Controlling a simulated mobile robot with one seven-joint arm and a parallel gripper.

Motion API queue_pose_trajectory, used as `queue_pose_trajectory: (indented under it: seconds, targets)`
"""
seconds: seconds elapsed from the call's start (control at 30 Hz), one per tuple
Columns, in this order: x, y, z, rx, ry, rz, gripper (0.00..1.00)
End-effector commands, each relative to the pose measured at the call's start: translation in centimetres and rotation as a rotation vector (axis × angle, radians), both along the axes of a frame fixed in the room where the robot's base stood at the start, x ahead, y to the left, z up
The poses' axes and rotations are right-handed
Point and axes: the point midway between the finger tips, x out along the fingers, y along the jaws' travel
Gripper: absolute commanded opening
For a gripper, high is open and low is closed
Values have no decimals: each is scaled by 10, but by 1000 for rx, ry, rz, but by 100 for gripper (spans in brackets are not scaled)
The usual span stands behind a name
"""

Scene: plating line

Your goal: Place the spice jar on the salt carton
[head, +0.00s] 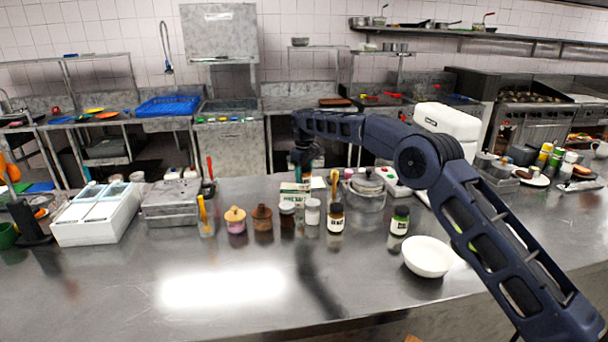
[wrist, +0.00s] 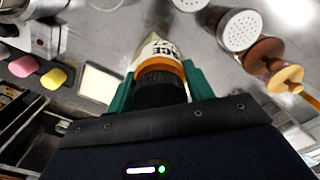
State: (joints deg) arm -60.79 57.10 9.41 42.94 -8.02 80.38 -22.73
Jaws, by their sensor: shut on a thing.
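My gripper (head: 302,160) is above the back part of the steel counter in the head view. In the wrist view its teal fingers (wrist: 160,85) are shut on the spice jar (wrist: 158,66), gripping it around its black lid. The jar has an orange band and a white label with dark print. In the head view the held jar is mostly hidden and hard to make out. The salt carton (head: 294,188), white with green print, stands just below my gripper. A pale square top (wrist: 98,83) in the wrist view may be this carton; I cannot tell.
Several jars stand close in front, including a dark one (head: 336,218), a white-topped shaker (head: 312,212) and a wooden-lidded one (head: 262,218). A glass pot (head: 368,190) is to the right, a white bowl (head: 428,257) nearer.

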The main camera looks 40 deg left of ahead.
Motion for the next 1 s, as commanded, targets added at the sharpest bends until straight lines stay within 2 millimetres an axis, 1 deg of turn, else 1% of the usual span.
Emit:
queue_pose_trajectory:
  seconds: [0.23, 0.27, 0.3, 0.37, 0.63, 0.73, 0.87, 1.0]
  targets:
    - [0, 0, -2, 0, 0, 0, 22]
    - [0, 0, -3, 0, 0, 0, 56]
    - [0, 0, -2, 0, 0, 0, 64]
    - [0, 0, -2, 0, 0, 0, 74]
    - [0, 0, -2, 0, 0, 0, 74]
    - [0, 0, 2, 1, 0, 0, 74]
    - [0, 0, 17, 2, -1, 0, 74]
    - [0, 1, 43, 3, -1, 0, 74]
